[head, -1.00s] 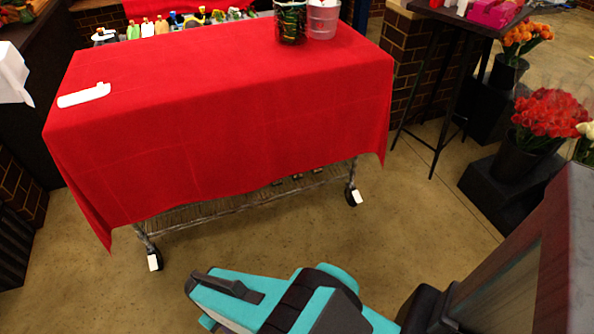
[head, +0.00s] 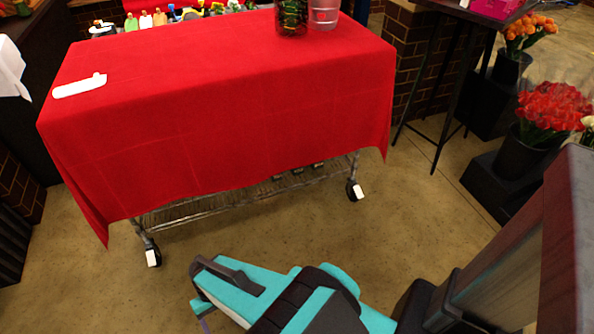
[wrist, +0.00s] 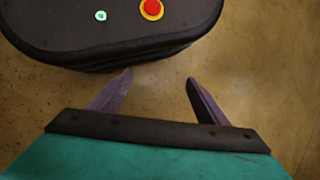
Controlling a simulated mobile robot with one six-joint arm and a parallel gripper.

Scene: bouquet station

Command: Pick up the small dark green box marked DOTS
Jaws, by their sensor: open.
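No small dark green box marked DOTS can be made out in either view. My gripper (wrist: 158,85) shows in the wrist view with its two purple-grey fingers spread apart and nothing between them, above the bare floor. In the head view my teal arm is low in the picture, in front of the red-covered table (head: 230,110) and apart from it.
On the table are a white flat object (head: 79,86), a dark patterned container (head: 292,15) and a clear cup (head: 324,12). Several small items line the back edge. Black flower buckets (head: 518,152) stand at right. The floor between is open.

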